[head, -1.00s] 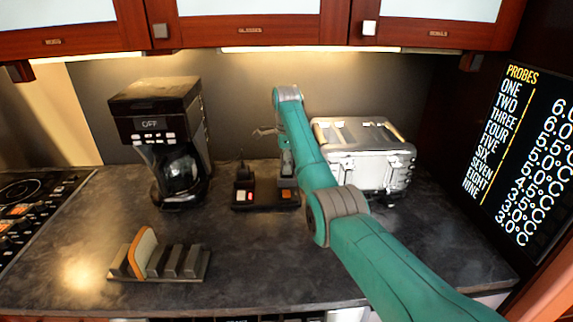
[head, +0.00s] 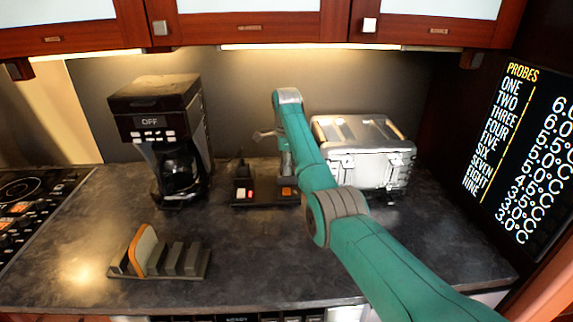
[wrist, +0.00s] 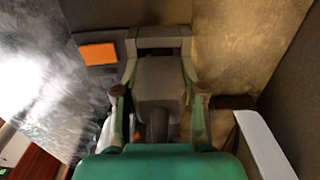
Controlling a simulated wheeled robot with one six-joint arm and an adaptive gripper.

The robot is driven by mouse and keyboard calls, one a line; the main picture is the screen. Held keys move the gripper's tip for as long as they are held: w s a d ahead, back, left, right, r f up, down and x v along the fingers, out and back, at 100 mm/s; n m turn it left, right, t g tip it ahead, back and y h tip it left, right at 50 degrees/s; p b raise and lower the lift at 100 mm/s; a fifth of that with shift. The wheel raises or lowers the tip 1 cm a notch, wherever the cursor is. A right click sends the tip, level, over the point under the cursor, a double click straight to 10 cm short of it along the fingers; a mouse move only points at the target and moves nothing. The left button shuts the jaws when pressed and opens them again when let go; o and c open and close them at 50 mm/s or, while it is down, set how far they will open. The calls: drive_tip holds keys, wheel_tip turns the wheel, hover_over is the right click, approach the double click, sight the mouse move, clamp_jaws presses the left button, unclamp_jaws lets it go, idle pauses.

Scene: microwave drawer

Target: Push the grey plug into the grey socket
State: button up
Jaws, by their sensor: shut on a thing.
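My gripper (head: 286,163) is at the right end of the power strip (head: 266,204), partly hidden by my arm in the head view. In the wrist view my gripper (wrist: 159,72) has a finger on each side of the grey plug (wrist: 158,88) and is shut on it. The plug lies close to the strip's orange switch (wrist: 97,54), which also shows in the head view (head: 287,191). The grey socket is hidden behind the plug and gripper. I cannot tell how far the plug is in it.
A dark plug (head: 242,170) stands at the strip's left end, by a lit red switch. The coffee maker (head: 160,115) is left of the strip and the toaster (head: 372,165) close on the right. A toast rack (head: 180,262) stands in front. The counter's front middle is clear.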

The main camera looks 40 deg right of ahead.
drive_tip(key=shift+f, duration=0.2)
drive_tip(key=o, duration=1.3)
drive_tip(key=shift+c, duration=0.2)
drive_tip(key=shift+r, duration=0.1)
drive_tip(key=shift+r, duration=3.65)
